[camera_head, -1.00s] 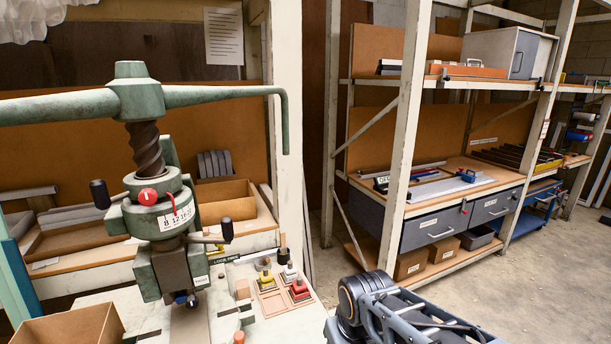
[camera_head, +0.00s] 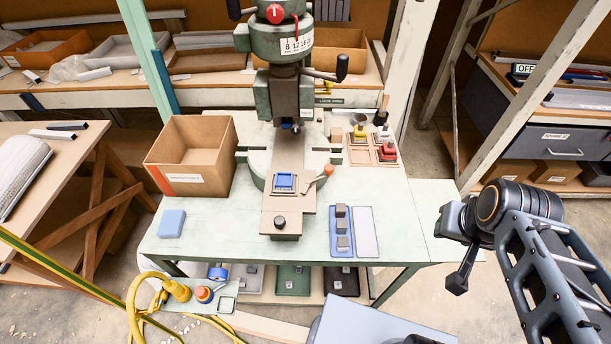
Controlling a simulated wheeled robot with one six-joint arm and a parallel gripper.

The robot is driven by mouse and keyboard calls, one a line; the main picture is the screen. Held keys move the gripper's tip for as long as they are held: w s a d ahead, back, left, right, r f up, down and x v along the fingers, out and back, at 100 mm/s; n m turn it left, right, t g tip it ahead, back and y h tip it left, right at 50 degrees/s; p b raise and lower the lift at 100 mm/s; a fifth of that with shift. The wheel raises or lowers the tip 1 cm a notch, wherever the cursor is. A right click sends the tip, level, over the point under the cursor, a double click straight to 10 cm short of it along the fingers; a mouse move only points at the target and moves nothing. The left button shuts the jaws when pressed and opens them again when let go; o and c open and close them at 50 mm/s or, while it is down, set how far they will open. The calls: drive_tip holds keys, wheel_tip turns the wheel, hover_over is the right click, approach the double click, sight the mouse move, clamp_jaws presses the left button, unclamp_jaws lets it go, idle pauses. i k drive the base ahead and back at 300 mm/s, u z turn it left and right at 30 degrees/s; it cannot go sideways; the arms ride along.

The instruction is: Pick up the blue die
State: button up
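A blue square piece (camera_head: 285,181), which looks like the blue die, sits in a light frame on the bed of the green fly press (camera_head: 277,100), below the ram. A reddish-tipped handle lies at its right. The die tray (camera_head: 361,155) stands right of the press with yellow (camera_head: 360,133), white (camera_head: 382,134) and red (camera_head: 388,151) dies at it; some compartments are empty. My gripper (camera_head: 457,283) hangs at the right, beyond the table's right edge, well apart from the blue piece. It is dark and seen from the side, so its opening is unclear.
A cardboard box (camera_head: 205,180) stands left of the press and a light blue block (camera_head: 171,223) lies at the table's front left. A blue tray (camera_head: 341,245) with grey blocks and a pale plate (camera_head: 366,232) lie front right. The table's right end is clear.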

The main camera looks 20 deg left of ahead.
sight(284, 182)
drive_tip(key=u, duration=0.7)
drive_tip(key=k, duration=0.45)
drive_tip(key=u, duration=0.4)
drive_tip(key=i, duration=0.5)
